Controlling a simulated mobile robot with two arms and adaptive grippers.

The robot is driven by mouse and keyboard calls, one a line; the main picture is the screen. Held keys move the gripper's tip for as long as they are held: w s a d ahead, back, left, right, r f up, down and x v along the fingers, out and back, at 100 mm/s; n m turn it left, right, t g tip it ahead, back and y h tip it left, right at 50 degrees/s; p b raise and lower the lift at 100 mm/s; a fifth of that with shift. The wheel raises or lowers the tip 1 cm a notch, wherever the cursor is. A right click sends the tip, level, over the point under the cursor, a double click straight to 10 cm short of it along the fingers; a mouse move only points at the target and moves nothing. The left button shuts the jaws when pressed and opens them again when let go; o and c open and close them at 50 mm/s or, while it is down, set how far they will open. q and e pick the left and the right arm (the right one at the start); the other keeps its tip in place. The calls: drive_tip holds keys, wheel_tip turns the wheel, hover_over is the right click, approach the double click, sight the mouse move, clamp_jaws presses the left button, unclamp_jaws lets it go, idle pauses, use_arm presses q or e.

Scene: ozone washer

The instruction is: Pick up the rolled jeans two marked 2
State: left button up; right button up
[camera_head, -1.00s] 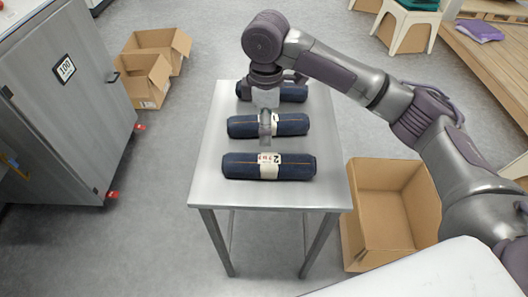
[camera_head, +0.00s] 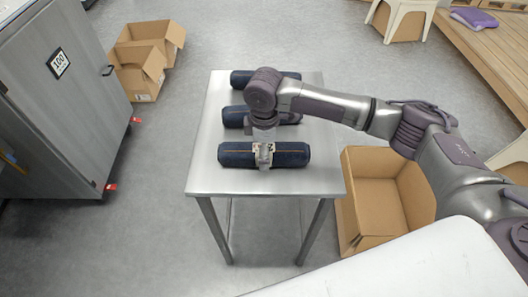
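Three dark blue rolled jeans lie in a row on a small metal table (camera_head: 215,182). The front roll (camera_head: 292,154), whose "2" label showed earlier, lies nearest the front edge. My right gripper (camera_head: 264,156) is at the middle of this roll, with its fingers over the pale label band and hiding most of the mark. I cannot tell whether the fingers grip the roll. The middle roll (camera_head: 233,117) is partly covered by my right arm, and the back roll (camera_head: 242,77) is partly covered too. My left gripper is not in view.
An open cardboard box (camera_head: 373,218) stands on the floor right of the table. A grey cabinet marked 100 (camera_head: 75,110) stands at the left, with cardboard boxes (camera_head: 142,75) behind it. A white stool (camera_head: 402,15) is at the back right.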

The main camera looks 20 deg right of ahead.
drive_tip(key=c, duration=1.5)
drive_tip(key=shift+c, duration=0.2)
drive_tip(key=shift+r, duration=0.15)
